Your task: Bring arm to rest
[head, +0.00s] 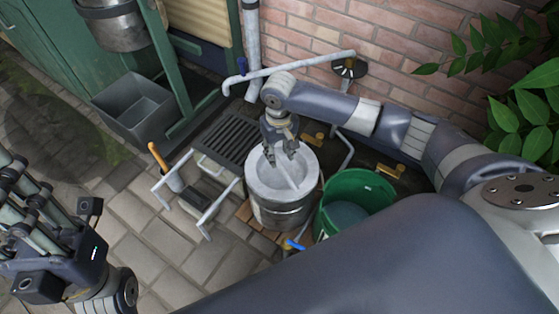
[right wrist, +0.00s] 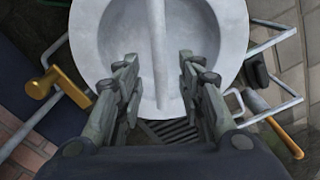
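A round metal churn (head: 283,208) with a pale grey, dished top stands upright in the middle of the head view. A pale bar (right wrist: 157,45) runs across its top. My right gripper (head: 284,153) is above the churn and points down at it. In the right wrist view its two fingers (right wrist: 157,62) are apart, one on each side of the bar, with gaps to it. Nothing is held between them. My left gripper (head: 22,205) is at the lower left edge of the head view, over the paving, partly cut off; its finger opening is unclear.
A green bucket (head: 329,224) stands right of the churn. A pipe stand with an orange handle (head: 158,156) and a dark floor grate (head: 231,139) lie to its left. A grey bin (head: 134,107) is further left. A brick wall (head: 390,80) and pipe tap (head: 300,63) are behind.

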